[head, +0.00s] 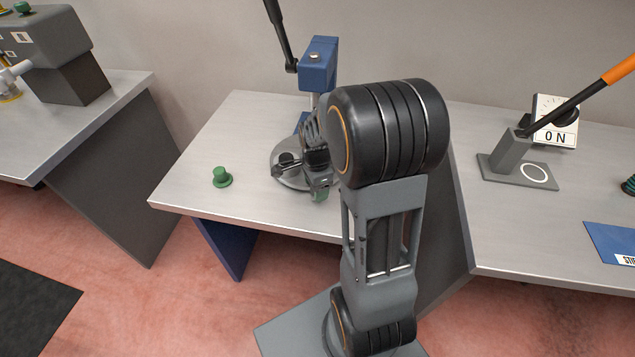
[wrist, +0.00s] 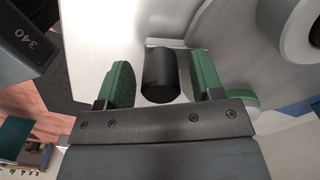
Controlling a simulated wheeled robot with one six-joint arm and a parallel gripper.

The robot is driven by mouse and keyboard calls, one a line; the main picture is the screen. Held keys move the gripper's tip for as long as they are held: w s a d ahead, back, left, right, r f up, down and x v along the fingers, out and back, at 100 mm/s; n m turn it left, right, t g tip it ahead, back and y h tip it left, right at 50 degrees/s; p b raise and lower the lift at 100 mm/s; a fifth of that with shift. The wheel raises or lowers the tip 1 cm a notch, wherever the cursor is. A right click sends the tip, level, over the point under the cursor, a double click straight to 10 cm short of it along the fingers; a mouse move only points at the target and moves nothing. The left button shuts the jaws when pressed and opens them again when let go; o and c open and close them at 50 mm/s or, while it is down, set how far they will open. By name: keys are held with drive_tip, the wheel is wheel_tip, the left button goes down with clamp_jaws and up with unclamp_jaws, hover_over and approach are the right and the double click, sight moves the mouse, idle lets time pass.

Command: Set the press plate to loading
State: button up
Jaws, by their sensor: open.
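The press stands on the middle table, with a blue head (head: 318,68) and a black lever (head: 280,35). At its foot is a round grey plate (head: 284,179) bearing a black knob (head: 287,162). My arm and gripper hide the plate's right part. My gripper (head: 318,190) is low beside the plate, its fingertips partly hidden in the head view. In the wrist view, my gripper (wrist: 162,84) is open, with green pads apart on either side of a black cylinder (wrist: 160,74). Gaps show on both sides, so it is not gripped. I cannot read the plate's setting.
A green knob (head: 221,178) stands on the table left of the plate. A grey machine (head: 50,45) stands on the left table.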

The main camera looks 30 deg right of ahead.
wheel_tip(320, 180, up, 14)
drive_tip(key=p, duration=0.1)
drive_tip(key=shift+f, duration=0.15)
idle(0.3)
idle(0.4)
